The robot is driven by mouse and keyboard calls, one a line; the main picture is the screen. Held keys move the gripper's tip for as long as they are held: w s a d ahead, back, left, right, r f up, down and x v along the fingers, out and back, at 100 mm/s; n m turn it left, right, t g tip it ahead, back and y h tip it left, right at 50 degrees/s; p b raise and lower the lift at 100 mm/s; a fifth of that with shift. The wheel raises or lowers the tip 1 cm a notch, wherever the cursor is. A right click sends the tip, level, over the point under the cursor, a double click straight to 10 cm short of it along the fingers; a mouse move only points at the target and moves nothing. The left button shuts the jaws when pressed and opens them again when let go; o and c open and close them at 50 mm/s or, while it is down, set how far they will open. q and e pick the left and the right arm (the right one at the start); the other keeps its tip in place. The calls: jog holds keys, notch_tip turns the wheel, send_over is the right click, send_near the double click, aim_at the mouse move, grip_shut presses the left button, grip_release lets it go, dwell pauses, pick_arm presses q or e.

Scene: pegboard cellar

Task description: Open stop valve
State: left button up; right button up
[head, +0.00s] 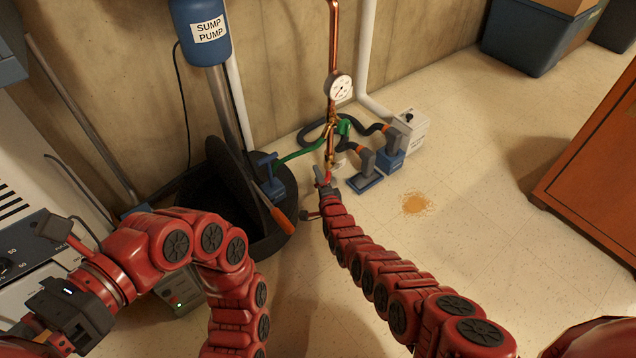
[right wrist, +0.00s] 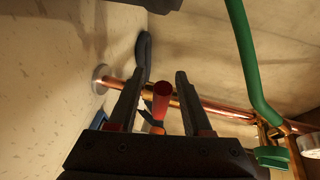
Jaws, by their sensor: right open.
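The stop valve's red handle (right wrist: 161,96) shows in the right wrist view, end towards the camera, in front of a copper pipe (right wrist: 222,107). My right gripper (right wrist: 158,78) is open, with one finger on each side of the handle; I cannot tell whether they touch it. In the head view my right gripper (head: 322,178) is at the foot of the vertical copper pipe (head: 334,45), below a round gauge (head: 340,88), and covers most of the valve. My left gripper (head: 65,308) is at the lower left, away from the valve; its jaws are not clear.
A dark sump pit (head: 195,195) with a blue sump pump (head: 203,30) lies left of the pipe. A green hose (head: 297,151), black hoses and a white box (head: 411,128) crowd the pipe's base. A wooden cabinet (head: 595,165) stands right.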

jog(key=shift+w, duration=0.15)
grip_shut()
dwell(1.4)
